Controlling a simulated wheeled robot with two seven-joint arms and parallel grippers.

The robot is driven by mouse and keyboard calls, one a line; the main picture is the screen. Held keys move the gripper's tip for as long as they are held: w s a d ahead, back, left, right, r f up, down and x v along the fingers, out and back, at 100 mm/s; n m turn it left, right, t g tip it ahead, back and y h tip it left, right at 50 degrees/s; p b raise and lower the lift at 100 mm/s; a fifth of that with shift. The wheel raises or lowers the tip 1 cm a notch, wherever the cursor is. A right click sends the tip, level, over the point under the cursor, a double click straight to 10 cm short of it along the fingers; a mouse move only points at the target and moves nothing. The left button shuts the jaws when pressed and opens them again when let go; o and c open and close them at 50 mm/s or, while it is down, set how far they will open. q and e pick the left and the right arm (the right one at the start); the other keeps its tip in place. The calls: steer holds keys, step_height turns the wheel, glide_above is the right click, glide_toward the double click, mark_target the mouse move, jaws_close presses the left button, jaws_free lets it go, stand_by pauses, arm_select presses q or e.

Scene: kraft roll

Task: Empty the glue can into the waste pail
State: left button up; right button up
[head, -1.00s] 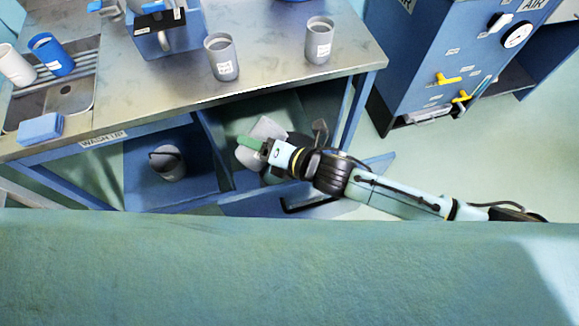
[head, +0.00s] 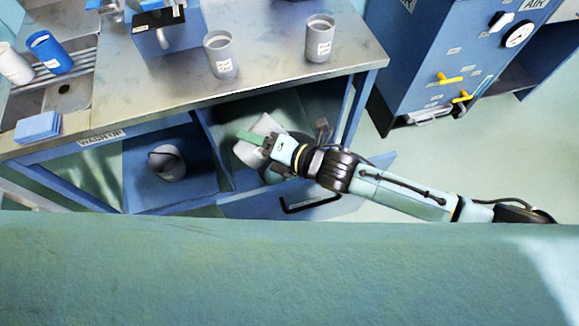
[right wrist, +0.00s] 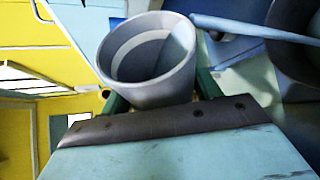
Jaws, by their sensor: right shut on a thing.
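My right gripper (head: 255,138) is shut on a pale grey can (head: 247,154) in front of the open cabinet under the bench. The can appears tilted in the head view. In the right wrist view the can (right wrist: 150,88) is held at the green fingers (right wrist: 208,84), its open mouth and a pale inner band showing. I cannot see its contents or any stream. A grey pail-like vessel with a dark handle (head: 168,164) stands in the left cabinet bay; I cannot tell whether it is the waste pail. My left gripper is out of view.
Two labelled grey cups (head: 221,56) (head: 319,40) stand on the metal bench (head: 275,70). A blue cup (head: 50,53) and a blue sponge (head: 38,126) are by the sink. A blue door with a black handle (head: 310,205) hangs open below my arm.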

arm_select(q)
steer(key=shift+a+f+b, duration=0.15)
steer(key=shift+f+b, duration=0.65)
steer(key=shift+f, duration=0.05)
arm_select(e)
steer(key=shift+w+f+m+y, duration=0.15)
steer(key=shift+m+y, duration=0.15)
steer(key=shift+m, duration=0.2)
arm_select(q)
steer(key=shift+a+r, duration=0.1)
arm_select(e)
steer(key=shift+w+d+r+m, duration=0.2)
steer(key=shift+d+r+m, duration=0.05)
steer(key=shift+d+m, duration=0.05)
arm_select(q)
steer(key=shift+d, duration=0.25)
arm_select(e)
steer(key=shift+w+d+r+m+g+y, duration=0.2)
steer(key=shift+d+m+g+y, duration=0.1)
steer(key=shift+y, duration=0.1)
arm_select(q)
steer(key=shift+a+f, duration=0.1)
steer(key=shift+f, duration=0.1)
arm_select(e)
steer(key=shift+f, duration=0.1)
